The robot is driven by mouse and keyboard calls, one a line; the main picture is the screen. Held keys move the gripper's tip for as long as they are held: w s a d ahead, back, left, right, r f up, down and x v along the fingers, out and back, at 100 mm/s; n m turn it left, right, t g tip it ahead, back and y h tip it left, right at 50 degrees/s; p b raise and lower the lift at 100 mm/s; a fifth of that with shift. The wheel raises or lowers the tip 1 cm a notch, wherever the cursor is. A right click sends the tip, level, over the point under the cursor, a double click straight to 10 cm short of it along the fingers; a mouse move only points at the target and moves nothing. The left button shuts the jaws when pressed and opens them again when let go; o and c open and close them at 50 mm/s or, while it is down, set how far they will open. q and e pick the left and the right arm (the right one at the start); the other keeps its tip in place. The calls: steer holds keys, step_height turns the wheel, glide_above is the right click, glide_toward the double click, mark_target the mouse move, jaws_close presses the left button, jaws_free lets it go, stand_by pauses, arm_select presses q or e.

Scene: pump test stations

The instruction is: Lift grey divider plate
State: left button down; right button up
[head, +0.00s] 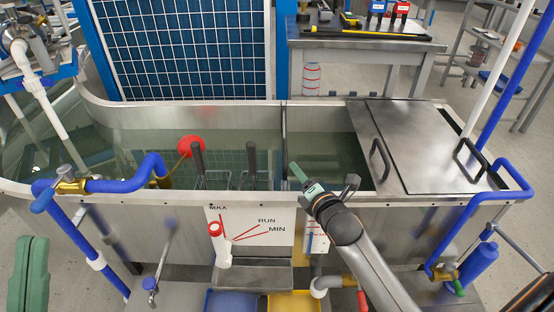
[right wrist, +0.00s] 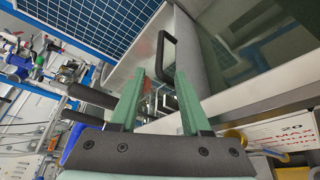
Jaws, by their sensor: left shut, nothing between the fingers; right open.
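The grey divider plate (head: 284,140) shows as a thin, dark upright strip across the tank, left of the steel lid. My right gripper (head: 298,174) is at the tank's front rim, close to the near end of the plate. In the right wrist view, my right gripper's green fingers (right wrist: 156,100) are spread with nothing between them. A black handle (right wrist: 165,50) shows ahead of the fingertips, beside a dark grey strip; I cannot tell whether it belongs to the plate. My left gripper (head: 28,275) is shut and empty at the far left, away from the tank.
A steel lid (head: 428,140) with two black handles covers the tank's right end. A red float (head: 191,146) and two black-gripped rods stand in the water to the left. Blue pipes (head: 130,184) run along the front. A level panel (head: 250,228) hangs below the rim.

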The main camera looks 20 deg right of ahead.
mark_target(285, 153)
steer(key=b+x, duration=0.4)
steer(key=x, duration=0.6)
steer(key=shift+w+f, duration=0.25)
arm_select(q)
steer(key=shift+n, duration=0.6)
steer(key=shift+w+d+f+b, duration=0.15)
steer(key=shift+f+b, duration=0.15)
steer(key=shift+f, duration=2.15)
arm_select(e)
steer(key=shift+w+d, duration=0.1)
steer(key=shift+w, duration=0.55)
jaws_close()
